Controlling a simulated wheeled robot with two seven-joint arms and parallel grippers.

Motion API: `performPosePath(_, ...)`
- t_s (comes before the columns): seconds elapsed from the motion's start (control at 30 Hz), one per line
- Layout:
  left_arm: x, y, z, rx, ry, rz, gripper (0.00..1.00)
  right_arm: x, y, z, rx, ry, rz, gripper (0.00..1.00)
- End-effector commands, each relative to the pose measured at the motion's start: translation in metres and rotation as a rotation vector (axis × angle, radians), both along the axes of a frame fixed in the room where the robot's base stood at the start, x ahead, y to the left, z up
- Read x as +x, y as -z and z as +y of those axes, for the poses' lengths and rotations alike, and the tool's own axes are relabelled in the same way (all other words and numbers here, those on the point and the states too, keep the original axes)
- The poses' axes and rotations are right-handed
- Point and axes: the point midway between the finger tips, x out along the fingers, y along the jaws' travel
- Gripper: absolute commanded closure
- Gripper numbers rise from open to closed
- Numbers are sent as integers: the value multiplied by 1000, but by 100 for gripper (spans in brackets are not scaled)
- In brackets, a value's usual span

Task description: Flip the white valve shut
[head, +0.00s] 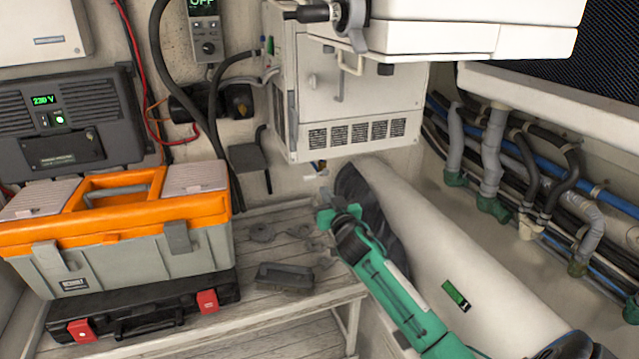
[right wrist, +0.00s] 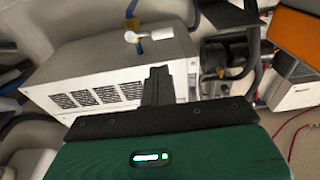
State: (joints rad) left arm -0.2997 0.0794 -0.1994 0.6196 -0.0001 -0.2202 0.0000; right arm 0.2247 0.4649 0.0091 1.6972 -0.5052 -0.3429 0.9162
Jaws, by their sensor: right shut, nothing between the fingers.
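A small valve with a white handle (right wrist: 134,36) and a brass-and-blue body shows in the right wrist view, ahead of my fingers beside the white vented box. In the head view a small valve-like fitting (head: 318,167) shows just under that box, too small to read its handle angle. My right gripper (head: 325,194), on the green arm, is just below that fitting and apart from it. In the right wrist view its fingers (right wrist: 157,84) are together with nothing between them. My left gripper is in neither view.
The white vented box (head: 352,115) hangs above my right gripper. An orange and grey toolbox (head: 115,220) stands on a black case at left. A dark brush (head: 285,277) lies on the slatted bench (head: 265,305). Hoses and pipes (head: 492,150) line the right wall.

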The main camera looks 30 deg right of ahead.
Motion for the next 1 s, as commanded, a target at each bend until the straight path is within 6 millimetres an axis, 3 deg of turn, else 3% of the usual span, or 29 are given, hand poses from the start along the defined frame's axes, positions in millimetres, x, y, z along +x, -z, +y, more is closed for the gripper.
performPosePath(0.6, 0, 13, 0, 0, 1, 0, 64, 78, -11, -19, -1, 1, 0, 100)
performPosePath(1.0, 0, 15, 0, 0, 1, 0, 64, 92, -14, -22, -1, 0, 0, 100)
